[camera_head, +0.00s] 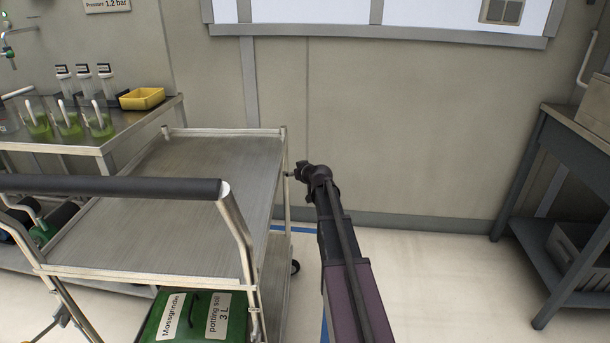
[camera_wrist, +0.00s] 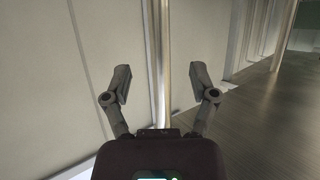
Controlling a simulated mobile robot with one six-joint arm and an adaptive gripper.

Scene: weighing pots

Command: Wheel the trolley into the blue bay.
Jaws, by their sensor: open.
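The trolley (camera_head: 190,190) is a steel cart with an empty top shelf and a dark push handle (camera_head: 110,187) at its near end. A green box labelled potting soil (camera_head: 195,318) sits on its lower level. A strip of blue floor marking (camera_head: 285,227) shows beside and behind the trolley; most of the bay is hidden. My gripper (camera_head: 296,172) is at the trolley's right side, near its far right corner post. In the wrist view my gripper (camera_wrist: 160,92) is open, with a steel post (camera_wrist: 157,55) upright between its fingers. Contact cannot be told.
A dark workbench (camera_head: 570,160) stands at the right. The floor (camera_head: 440,265) between is clear, with a wall behind.

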